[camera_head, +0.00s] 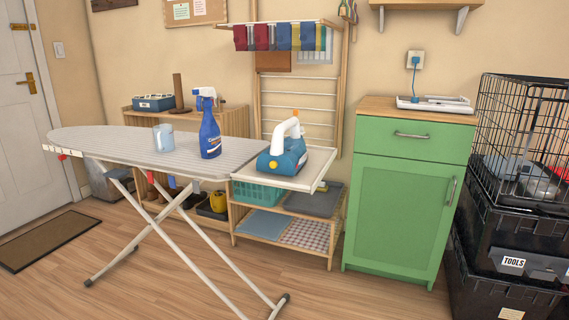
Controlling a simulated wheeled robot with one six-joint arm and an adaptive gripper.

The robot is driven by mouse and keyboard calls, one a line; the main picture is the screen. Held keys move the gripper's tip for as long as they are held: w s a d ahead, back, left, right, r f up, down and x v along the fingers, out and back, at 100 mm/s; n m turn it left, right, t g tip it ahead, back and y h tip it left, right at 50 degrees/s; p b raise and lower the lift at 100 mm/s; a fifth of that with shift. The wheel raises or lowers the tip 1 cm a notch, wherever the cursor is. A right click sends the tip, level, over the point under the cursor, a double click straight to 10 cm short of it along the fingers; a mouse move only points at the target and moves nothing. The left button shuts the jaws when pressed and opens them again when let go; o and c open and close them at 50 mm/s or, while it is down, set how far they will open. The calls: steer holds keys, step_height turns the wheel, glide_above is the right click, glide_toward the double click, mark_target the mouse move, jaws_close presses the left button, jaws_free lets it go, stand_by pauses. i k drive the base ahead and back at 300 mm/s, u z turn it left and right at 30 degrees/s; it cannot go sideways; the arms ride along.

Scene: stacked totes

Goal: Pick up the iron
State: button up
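The iron (283,154) has a blue-teal body, a white handle arching over the top and a yellow-orange knob on its side. It sits on a white tray-like surface (308,181) at the right end of the ironing board (108,146). A blue spray bottle (210,135) with a white trigger head stands upright on the board, left of the iron. A light blue cup (163,138) stands further left on the board. My gripper is not in view.
A green cabinet (400,205) with a plugged-in white device (435,104) stands to the right. Black totes (510,250) are stacked at far right under a wire crate (525,110). A wooden shelf with a teal basket (257,191) is behind the board. Open wooden floor lies in front.

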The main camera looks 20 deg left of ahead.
mark_target(290, 153)
steer(key=k, duration=1)
steer(key=u, duration=0.7)
steer(key=i, duration=0.65)
steer(key=u, duration=0.65)
steer(key=i, duration=0.8)
steer(key=z, duration=0.3)
